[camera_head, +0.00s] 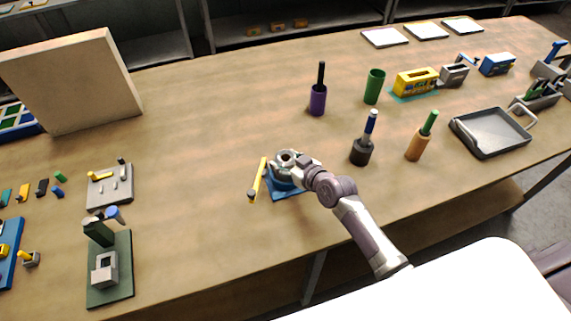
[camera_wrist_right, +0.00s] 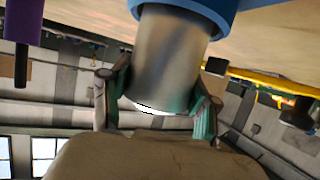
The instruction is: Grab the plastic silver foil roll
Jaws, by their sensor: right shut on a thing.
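The silver foil roll (camera_wrist_right: 172,60) is a smooth metallic cylinder in the right wrist view, its far end inside a blue ring-shaped holder (camera_wrist_right: 190,6). My right gripper (camera_wrist_right: 160,100) has its teal-padded fingers on both sides of the roll's free end and is shut on it. In the head view my right gripper (camera_head: 288,163) is at the middle of the table, above a blue base (camera_head: 290,194). It covers much of the roll there. My left gripper is not in view.
A yellow bar with a dark end (camera_head: 258,180) is close left of the gripper. A purple holder (camera_head: 318,101), a black holder (camera_head: 361,152) and an orange holder (camera_head: 416,147) stand to the right. A grey tray (camera_head: 490,135) lies farther right. The table's middle left is clear.

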